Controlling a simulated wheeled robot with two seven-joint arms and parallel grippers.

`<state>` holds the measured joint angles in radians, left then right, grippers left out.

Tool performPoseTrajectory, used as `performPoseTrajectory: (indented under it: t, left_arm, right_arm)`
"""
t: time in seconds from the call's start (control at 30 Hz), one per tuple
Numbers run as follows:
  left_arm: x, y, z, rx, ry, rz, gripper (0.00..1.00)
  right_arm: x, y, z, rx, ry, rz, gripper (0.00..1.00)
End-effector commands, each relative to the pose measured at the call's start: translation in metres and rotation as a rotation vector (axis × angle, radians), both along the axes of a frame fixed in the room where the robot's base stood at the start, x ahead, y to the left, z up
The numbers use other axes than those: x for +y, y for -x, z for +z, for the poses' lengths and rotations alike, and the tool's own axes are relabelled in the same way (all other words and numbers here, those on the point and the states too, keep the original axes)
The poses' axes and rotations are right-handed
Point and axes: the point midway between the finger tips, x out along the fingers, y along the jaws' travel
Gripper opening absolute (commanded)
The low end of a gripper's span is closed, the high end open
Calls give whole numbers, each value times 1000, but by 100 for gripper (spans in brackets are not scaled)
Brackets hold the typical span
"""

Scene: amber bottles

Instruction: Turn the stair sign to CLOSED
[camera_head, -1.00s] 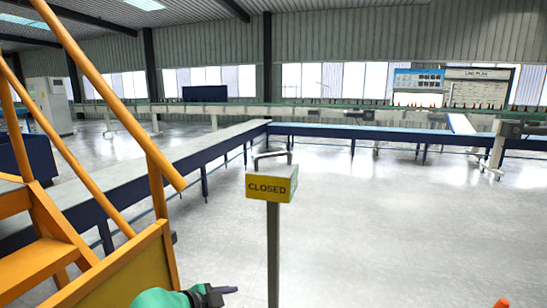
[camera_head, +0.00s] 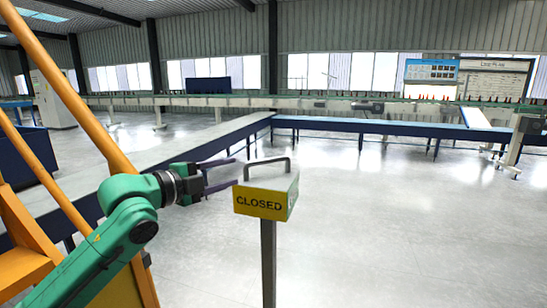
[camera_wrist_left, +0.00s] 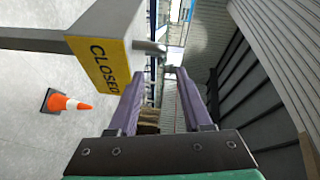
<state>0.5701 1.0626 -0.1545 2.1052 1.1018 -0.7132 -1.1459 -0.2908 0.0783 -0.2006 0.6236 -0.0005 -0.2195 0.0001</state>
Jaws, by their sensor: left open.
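The stair sign (camera_head: 262,204) is a box on a grey post (camera_head: 268,262), with a grey bar handle (camera_head: 268,160) on top. Its yellow face reading CLOSED is turned toward me in the head view. A narrow greenish side shows at its right. The sign also shows in the left wrist view (camera_wrist_left: 103,62), at upper left, with the handle (camera_wrist_left: 150,48) just past the fingertips. My left gripper (camera_head: 234,174) is open and empty, just left of the handle, at about its height. It also shows in the left wrist view (camera_wrist_left: 160,75). My right gripper is not in view.
Orange stairs and rails (camera_head: 75,85) stand at the left, close to my left arm. A conveyor (camera_head: 180,150) runs behind the sign. An orange and white cone (camera_wrist_left: 66,103) stands on the floor. The floor right of the sign is clear.

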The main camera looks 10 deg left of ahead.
Motion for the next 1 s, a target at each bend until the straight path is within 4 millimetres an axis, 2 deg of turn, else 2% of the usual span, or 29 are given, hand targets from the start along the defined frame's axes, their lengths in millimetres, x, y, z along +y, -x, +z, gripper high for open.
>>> performPoseTrajectory:
  t: [0.13,0.27,0.4,0.6,0.7,0.83,1.0]
  left_arm:
    - [-2,-6,3,-1,4,0,50]
    - [-14,-26,4,-1,6,-4,50]
    - [-32,-60,2,-1,6,-3,50]
    - [-56,-105,-5,1,2,-3,50]
    - [-62,-120,-8,0,2,-1,50]
    - [-66,-129,-12,0,-1,-1,50]
    - [-67,-129,-13,0,-2,0,50]
  right_arm:
    - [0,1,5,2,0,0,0]
    - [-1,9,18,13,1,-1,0]
    - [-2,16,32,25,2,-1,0]
    - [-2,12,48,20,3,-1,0]
    - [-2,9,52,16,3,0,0]
    - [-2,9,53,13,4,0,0]
    - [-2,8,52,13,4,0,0]
